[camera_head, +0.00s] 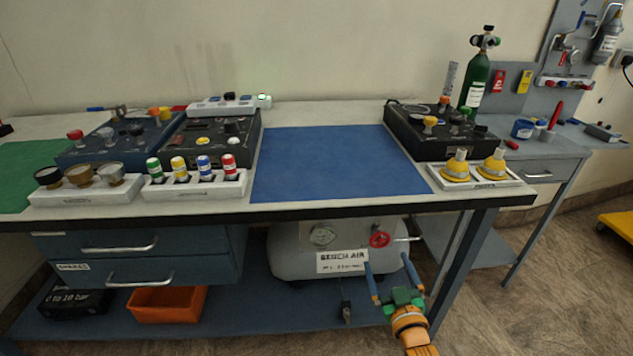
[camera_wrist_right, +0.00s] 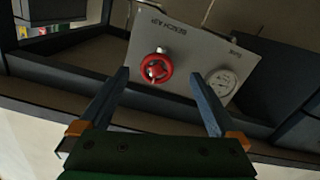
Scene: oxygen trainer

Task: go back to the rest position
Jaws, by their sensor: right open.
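My right gripper (camera_head: 391,279) is in the lower right of the head view, in front of the bench and below its top. Its two blue fingers are apart with nothing between them. In the right wrist view the open fingers (camera_wrist_right: 158,95) point toward a grey panel (camera_wrist_right: 190,62) with a red valve wheel (camera_wrist_right: 156,68) and a round gauge (camera_wrist_right: 222,82). The wheel (camera_head: 380,240) appears beyond the fingertips in the head view, apart from them. My left gripper is not in either view.
The workbench's front edge (camera_head: 300,211) runs above the right gripper, and a bench leg (camera_head: 463,265) stands to its right. A grey tank (camera_head: 290,255) and an orange bin (camera_head: 167,304) are on the lower shelf. A blue mat (camera_head: 335,165) lies clear on top.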

